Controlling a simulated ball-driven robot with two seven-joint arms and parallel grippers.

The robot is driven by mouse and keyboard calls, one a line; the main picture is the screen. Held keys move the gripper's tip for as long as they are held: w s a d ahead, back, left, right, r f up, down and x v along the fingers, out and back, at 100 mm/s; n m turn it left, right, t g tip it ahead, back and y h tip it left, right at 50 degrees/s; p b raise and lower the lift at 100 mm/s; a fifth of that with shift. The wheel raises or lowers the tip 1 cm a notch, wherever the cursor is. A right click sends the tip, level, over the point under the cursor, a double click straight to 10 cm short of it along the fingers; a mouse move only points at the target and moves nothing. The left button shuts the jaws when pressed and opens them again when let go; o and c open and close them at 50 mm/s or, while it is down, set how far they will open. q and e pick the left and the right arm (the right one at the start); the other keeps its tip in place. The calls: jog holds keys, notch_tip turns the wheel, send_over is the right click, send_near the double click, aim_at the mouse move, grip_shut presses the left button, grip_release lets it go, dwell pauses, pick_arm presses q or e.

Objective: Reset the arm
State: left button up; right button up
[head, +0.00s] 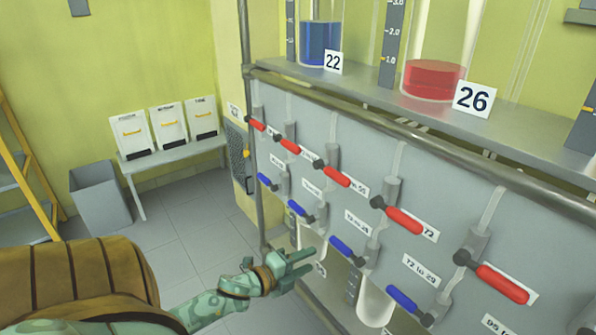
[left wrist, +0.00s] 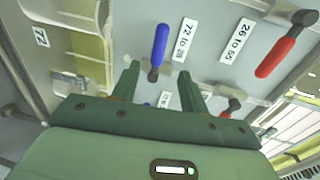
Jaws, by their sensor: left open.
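My left gripper (head: 307,263) is in the lower middle of the head view, in front of the grey valve panel (head: 300,115). Its two fingers are apart with nothing between them. In the left wrist view the open fingers (left wrist: 158,72) point toward the panel. A blue valve handle (left wrist: 160,45) shows just beyond and between the fingertips there, and I see no grip on it. In the head view a blue handle (head: 346,247) is to the right of the gripper. My right gripper is not in view.
Red handles (head: 404,220) line the panel above blue ones (head: 409,299). Above stand glass reactors with blue liquid (head: 319,42) and red liquid (head: 433,80). A bin (head: 101,196), a table (head: 175,151) with white boxes and a yellow ladder (head: 28,160) are at left. Some floor between is clear.

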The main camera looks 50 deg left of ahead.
pick_arm(q)
jog(key=shift+s+a+r, duration=0.1)
jog(key=shift+s, duration=0.85)
